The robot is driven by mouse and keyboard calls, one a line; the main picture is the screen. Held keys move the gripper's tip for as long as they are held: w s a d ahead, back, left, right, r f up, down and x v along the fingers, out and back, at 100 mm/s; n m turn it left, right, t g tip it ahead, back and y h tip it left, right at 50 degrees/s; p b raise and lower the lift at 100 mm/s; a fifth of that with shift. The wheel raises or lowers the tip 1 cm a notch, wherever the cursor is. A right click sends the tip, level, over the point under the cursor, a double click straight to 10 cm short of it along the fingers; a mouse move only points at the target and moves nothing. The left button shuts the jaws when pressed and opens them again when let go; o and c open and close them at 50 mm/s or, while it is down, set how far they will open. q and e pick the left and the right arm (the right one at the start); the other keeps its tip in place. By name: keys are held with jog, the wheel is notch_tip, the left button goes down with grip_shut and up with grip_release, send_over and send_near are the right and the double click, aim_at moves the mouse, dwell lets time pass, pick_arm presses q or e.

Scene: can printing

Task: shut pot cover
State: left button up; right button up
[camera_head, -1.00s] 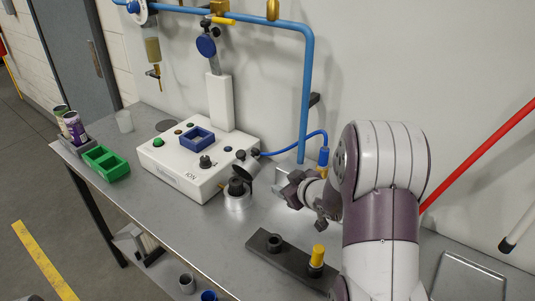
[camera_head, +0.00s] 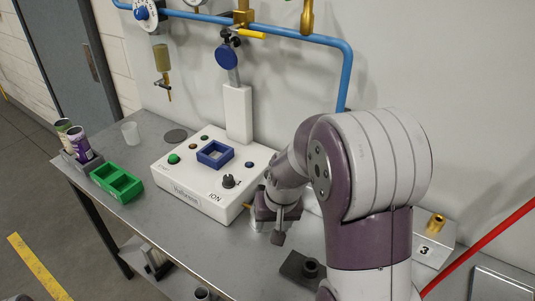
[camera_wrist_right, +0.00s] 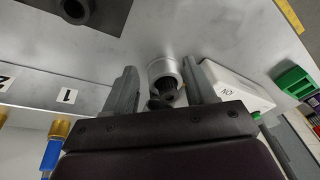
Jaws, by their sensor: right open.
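The metal pot (camera_wrist_right: 158,69) shows in the right wrist view as a silver round body with a dark part in its middle. It lies between the two finger tips of my right gripper (camera_wrist_right: 160,72), which is open. I cannot tell whether the fingers touch the pot or how its dark cover stands. In the head view my right gripper (camera_head: 272,222) is beside the front right corner of the white control box and hides most or all of the pot. My left gripper is not in view.
The white control box (camera_head: 178,193) with knobs and a blue frame (camera_head: 215,153) stands left of my gripper. A dark plate (camera_head: 297,270) lies in front. A green tray (camera_head: 117,182) and cans (camera_head: 77,138) are at the far left. Blue pipes (camera_head: 290,33) run along the wall.

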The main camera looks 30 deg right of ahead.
jog(key=w+d+r+m+t+p, duration=0.3)
jog(key=w+d+r+m, duration=0.2)
jog(key=w+d+r, duration=0.65)
jog(key=x, duration=0.4)
jog(key=s+d+p+x, duration=0.1)
jog(key=x, duration=0.2)
jog(key=p+x, duration=0.1)
jog(key=x, duration=0.3)
jog(key=shift+s+d+f, duration=0.1)
jog(key=shift+d+f, duration=0.3)
jog(key=shift+f, duration=0.3)
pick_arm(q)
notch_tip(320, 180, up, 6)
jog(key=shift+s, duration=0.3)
pick_arm(e)
jog(key=shift+w+f+t, duration=0.25)
jog(key=shift+f+t, duration=0.05)
jog(key=shift+f, duration=0.25)
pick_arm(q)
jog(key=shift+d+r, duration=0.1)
